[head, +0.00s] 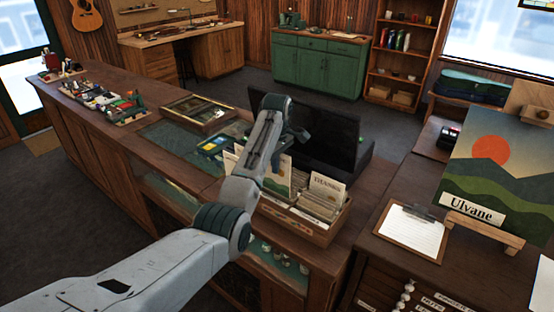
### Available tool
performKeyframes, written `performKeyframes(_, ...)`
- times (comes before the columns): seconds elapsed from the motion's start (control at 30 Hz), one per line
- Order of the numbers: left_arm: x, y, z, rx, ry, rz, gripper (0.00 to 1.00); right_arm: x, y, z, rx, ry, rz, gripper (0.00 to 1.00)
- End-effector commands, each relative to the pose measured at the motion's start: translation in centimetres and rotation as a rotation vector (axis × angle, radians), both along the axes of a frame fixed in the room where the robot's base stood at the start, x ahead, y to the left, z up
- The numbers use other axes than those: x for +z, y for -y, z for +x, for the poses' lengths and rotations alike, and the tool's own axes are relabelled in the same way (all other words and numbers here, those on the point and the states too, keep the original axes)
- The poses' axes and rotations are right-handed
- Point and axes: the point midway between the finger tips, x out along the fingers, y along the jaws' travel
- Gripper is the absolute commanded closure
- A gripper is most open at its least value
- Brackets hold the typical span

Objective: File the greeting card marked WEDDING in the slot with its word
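A wooden card box (322,238) stands on the counter, with several upright cards and dividers in it. A cream front card or divider (327,187) on its right side bears a dark word too small to read surely. A pale card with a picture (277,181) stands at the box's left part, partly hidden by my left arm. I cannot read WEDDING on any card. My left gripper (291,143) is above and behind the box's left part. Its fingers are small and dark, so I cannot tell whether they hold anything. My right gripper is not in view.
A dark open case or screen (327,140) stands just behind the box. A clipboard (411,231) and a sunset picture marked Ulvane (492,165) are on the right cabinet. A framed tray (199,113) lies on the counter to the left. Clear glass counter top lies left of my arm.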

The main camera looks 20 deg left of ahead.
Motion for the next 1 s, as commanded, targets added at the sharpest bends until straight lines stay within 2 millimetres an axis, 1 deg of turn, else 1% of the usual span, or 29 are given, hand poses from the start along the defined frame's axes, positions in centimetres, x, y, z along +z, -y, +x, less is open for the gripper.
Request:
performKeyframes(0.1,-1.0,0.0,0.0,0.000,-0.001,0.000,1.00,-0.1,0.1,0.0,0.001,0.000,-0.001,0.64)
performKeyframes(0.6,-4.5,0.0,0.0,0.000,-0.001,0.000,1.00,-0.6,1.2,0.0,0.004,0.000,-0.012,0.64)
performKeyframes(1.0,-7.2,0.0,0.0,0.000,0.000,0.000,1.00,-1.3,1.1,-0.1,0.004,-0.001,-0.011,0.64)
